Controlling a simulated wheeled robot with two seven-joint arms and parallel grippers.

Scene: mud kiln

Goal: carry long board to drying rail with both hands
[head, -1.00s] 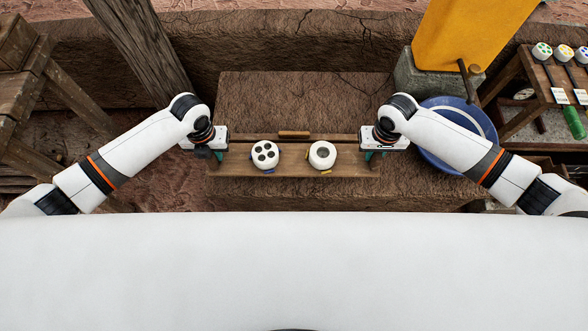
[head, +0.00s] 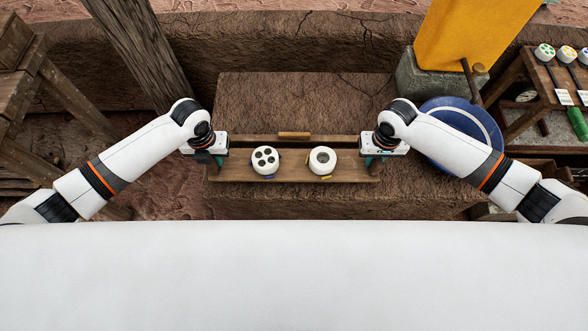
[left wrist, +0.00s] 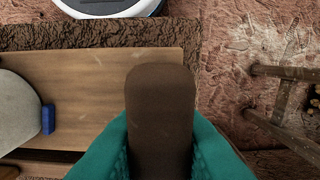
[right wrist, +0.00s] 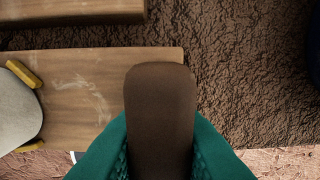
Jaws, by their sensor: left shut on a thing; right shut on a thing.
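The long board (head: 240,173) is a flat brown plank seen crosswise in front of me, over the earthen bench. Two white round pieces sit on it: one with several dark holes (head: 265,160) at left, one with a single hole (head: 323,160) at right. My left gripper (head: 216,158) is shut on the dark grip at the board's left end, and the left wrist view shows teal fingers either side of that grip (left wrist: 160,115). My right gripper (head: 374,159) is shut on the matching right grip (right wrist: 160,115). The board looks level. I cannot tell which thing is the drying rail.
A wooden strip (head: 250,139) with a small block (head: 293,135) lies just behind the board. A blue basin (head: 450,115), a grey block (head: 430,85) with a yellow panel and a tool stand are at right. A post (head: 140,45) and wooden frame are at left.

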